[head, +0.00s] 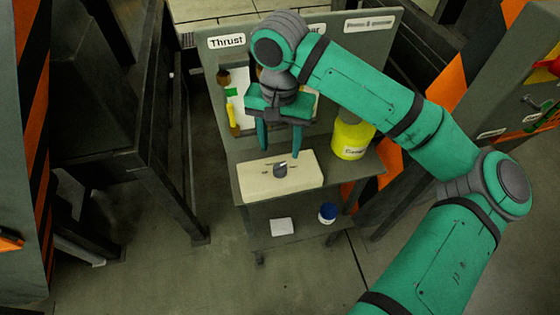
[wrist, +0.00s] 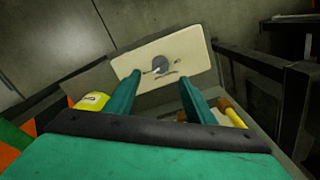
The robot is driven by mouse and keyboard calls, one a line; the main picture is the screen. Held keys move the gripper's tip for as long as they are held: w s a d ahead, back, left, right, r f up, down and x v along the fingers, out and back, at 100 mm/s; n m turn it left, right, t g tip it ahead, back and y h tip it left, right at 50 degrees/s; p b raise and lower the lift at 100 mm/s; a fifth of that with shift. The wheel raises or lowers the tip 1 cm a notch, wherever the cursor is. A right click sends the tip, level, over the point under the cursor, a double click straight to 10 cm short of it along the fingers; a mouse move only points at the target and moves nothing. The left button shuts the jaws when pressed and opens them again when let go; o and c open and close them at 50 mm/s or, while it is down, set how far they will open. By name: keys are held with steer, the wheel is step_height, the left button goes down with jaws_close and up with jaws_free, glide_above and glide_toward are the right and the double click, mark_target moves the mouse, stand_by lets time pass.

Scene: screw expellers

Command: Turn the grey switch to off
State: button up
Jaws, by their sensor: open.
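The grey switch (head: 281,170) is a small round knob on a cream panel (head: 252,185) that lies on the trolley's top shelf. In the wrist view the grey switch (wrist: 162,66) sits in the middle of the cream panel (wrist: 197,52), beyond my fingertips. My gripper (head: 280,152) is open and empty, with its two green fingers pointing down, above the back of the panel. In the wrist view my gripper (wrist: 163,82) has its fingers spread, one to each side of the switch in the picture. The fingers look apart from the switch.
A yellow bucket (head: 352,138) stands right of the panel. Yellow and brown-handled tools (head: 231,112) hang on the board at left. A blue-topped jar (head: 327,212) and a white item (head: 281,227) are on the lower shelf. Dark frames (head: 170,160) stand at left.

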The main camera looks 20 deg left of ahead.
mark_target(280, 166)
step_height(280, 166, down, 8)
steer(key=shift+f, duration=0.15)
steer(key=shift+c, duration=0.3)
steer(key=c, duration=1)
